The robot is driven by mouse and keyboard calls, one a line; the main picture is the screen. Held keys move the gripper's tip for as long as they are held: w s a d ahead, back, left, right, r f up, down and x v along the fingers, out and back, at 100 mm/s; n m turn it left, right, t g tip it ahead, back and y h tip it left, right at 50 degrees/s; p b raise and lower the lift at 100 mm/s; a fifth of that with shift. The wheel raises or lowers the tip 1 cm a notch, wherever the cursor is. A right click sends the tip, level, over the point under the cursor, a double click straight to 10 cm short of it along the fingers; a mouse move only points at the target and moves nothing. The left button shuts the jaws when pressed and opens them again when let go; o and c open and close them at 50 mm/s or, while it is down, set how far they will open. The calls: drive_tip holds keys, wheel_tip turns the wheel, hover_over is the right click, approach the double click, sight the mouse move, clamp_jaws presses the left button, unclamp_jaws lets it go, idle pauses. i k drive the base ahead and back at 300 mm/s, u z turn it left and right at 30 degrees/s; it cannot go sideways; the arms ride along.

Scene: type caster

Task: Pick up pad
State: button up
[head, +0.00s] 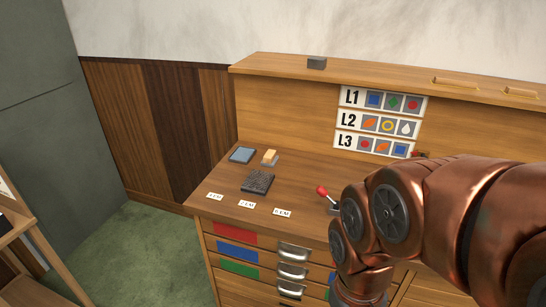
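A flat blue-grey pad (242,155) with a dark rim lies near the back left of the wooden desk top (232,193). It looks like an ink pad and lies flat, with nothing on it. My copper-coloured arm fills the right side of the head view, over the desk's right part. The arm runs down to the bottom edge of the picture. My gripper is not in view, and nothing touches the pad.
Right of the pad stands a small wood-topped block (270,157); in front lies a dark gridded tray (257,182). White labels (247,204) line the front edge. A red-knobbed lever (322,191) stands beside my arm. A raised back panel (290,110) bounds the desk.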

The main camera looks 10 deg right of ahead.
sight(271, 158)
drive_tip(key=z, duration=0.15)
drive_tip(key=k, duration=0.4)
drive_tip(key=u, duration=1.4)
drive_tip(key=i, duration=1.45)
drive_tip(key=z, duration=0.95)
drive_tip(key=i, duration=0.45)
drive_tip(key=z, duration=0.45)
